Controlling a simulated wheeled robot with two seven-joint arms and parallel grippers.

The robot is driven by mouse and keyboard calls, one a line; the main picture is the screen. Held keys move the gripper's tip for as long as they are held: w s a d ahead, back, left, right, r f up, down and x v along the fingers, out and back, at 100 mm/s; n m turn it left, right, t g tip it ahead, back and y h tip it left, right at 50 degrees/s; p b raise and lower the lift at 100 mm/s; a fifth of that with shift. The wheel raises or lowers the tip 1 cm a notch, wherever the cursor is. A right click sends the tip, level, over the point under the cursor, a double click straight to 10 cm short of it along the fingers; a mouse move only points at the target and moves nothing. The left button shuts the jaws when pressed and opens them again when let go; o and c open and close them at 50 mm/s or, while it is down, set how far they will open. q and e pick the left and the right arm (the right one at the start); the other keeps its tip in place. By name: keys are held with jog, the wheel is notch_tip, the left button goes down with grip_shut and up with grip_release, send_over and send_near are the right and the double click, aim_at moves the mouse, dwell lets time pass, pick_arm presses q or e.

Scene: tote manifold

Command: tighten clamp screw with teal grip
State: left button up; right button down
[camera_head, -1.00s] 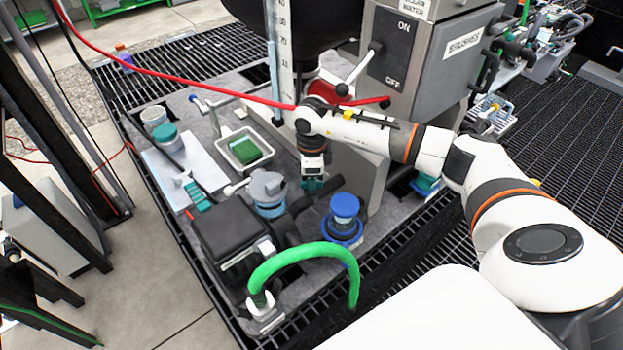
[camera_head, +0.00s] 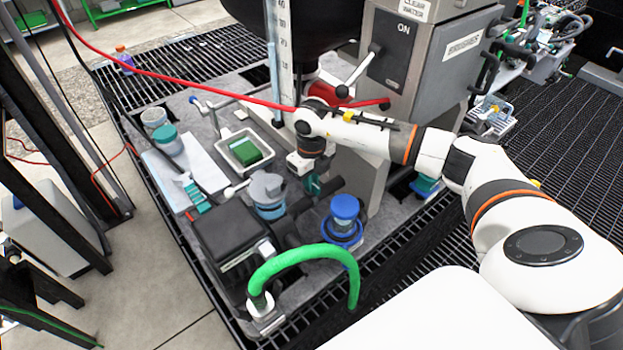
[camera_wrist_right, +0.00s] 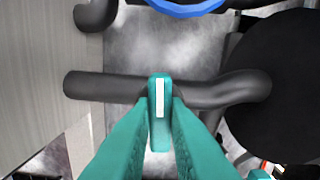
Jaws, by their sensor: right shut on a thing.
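My right gripper (camera_head: 313,184) reaches down between the pipework and the machine's grey housing. In the right wrist view its two teal fingers (camera_wrist_right: 160,125) close on the sides of a teal grip (camera_wrist_right: 159,85) with a white stripe. The grip stands upright in the wrist view, across a dark grey pipe (camera_wrist_right: 105,87). The screw and clamp under the grip are hidden by the grip and fingers. In the head view the gripper and wrist largely hide the grip. My left gripper is not in view.
A blue-capped fitting (camera_head: 344,208) stands just right of my right gripper, and a grey-blue valve (camera_head: 267,190) stands left of it. A white tray (camera_head: 233,142) with a green block lies further left. A red hose (camera_head: 205,88) crosses above the bench. A green hose (camera_head: 300,252) arches in front.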

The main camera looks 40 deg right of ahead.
jog(key=shift+m, duration=0.7)
jog(key=c, duration=1.4)
grip_release()
jog(key=shift+c, duration=0.2)
notch_tip(320, 180, up, 8)
jog(key=shift+f, duration=0.2)
